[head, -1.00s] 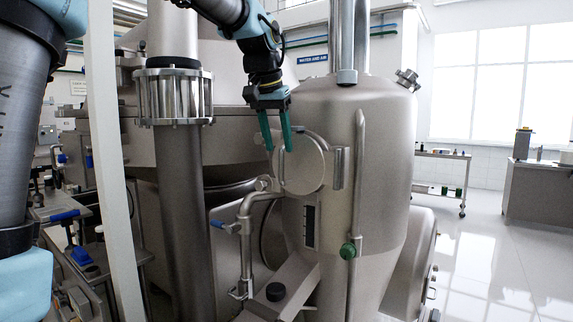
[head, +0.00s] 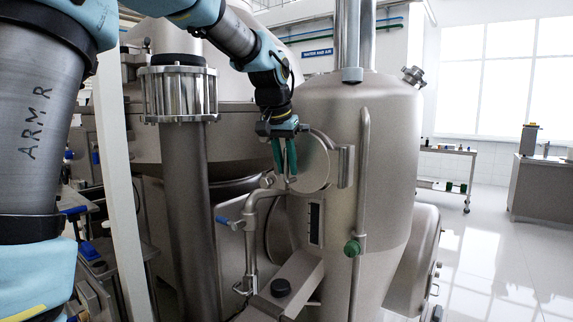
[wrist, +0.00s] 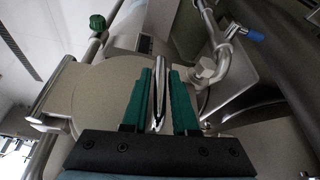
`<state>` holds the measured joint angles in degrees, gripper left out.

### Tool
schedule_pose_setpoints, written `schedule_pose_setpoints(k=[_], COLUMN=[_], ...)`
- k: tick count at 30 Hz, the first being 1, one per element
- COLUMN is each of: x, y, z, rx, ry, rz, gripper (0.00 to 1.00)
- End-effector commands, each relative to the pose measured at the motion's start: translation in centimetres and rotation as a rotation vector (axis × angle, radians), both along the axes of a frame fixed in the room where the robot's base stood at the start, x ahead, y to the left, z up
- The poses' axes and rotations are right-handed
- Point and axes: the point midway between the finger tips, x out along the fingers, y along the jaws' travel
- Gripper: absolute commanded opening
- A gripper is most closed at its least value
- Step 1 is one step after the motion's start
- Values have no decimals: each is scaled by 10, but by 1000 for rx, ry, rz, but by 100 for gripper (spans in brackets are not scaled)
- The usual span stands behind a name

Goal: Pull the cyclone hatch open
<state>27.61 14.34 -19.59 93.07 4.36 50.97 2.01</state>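The cyclone (head: 385,150) is a tall metal vessel in the middle of the head view. Its round hatch (head: 316,168) is on the near left side, with a hinge bracket (head: 346,166) at its right; it looks shut. In the wrist view the hatch (wrist: 95,98) is a flat disc to the left of the fingers. My gripper (head: 285,170) points down at the hatch's left edge. Its two green fingers (wrist: 160,100) are closed in on the upright bar handle (wrist: 160,82), one on each side. The fingers partly hide the handle in the head view.
A bent pipe with a blue-handled valve (head: 222,220) runs just below left of the hatch. A vertical pipe with a green knob (head: 352,248) stands in front of the cyclone, right of the hatch. A thick dark column (head: 183,215) stands to the left. Open floor lies far right.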

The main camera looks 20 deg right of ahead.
Motion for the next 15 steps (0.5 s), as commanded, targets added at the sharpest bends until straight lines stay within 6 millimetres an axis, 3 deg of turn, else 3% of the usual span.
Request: schedule_pose_setpoints(k=[1,6,15], x=[0,0,0], y=[0,0,0], z=[0,0,0], rx=[0,0,-1], ry=[0,0,-1], rz=[0,0,0], gripper=[20,1,0])
